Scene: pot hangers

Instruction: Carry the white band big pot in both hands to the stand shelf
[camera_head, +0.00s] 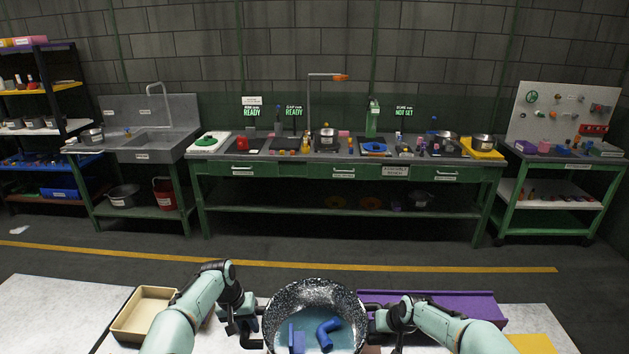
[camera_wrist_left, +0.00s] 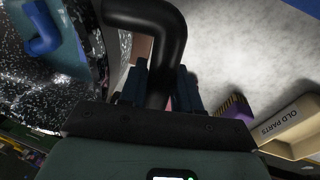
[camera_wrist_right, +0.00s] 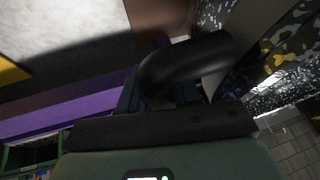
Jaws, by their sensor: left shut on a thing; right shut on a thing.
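The big pot (camera_head: 281,296) is black with white speckles. It sits low in the middle of the head view, open side up, with blue parts (camera_head: 328,335) on its light blue bottom. No white band is plain in the head view. My left gripper (camera_head: 249,328) is shut on the pot's left black handle (camera_wrist_left: 150,22), which passes between its fingers in the left wrist view. My right gripper (camera_head: 379,321) is shut on the right black handle (camera_wrist_right: 185,65), also seen between the fingers in the right wrist view. The pot's underside is hidden.
A pale table lies below, with a tan tray (camera_head: 146,312) at left and a purple tray (camera_head: 450,304) at right. Across open floor with a yellow line (camera_head: 400,267) stand a shelf rack (camera_head: 40,130), a sink (camera_head: 155,140), a long green bench (camera_head: 345,172) and a pegboard cart (camera_head: 555,180).

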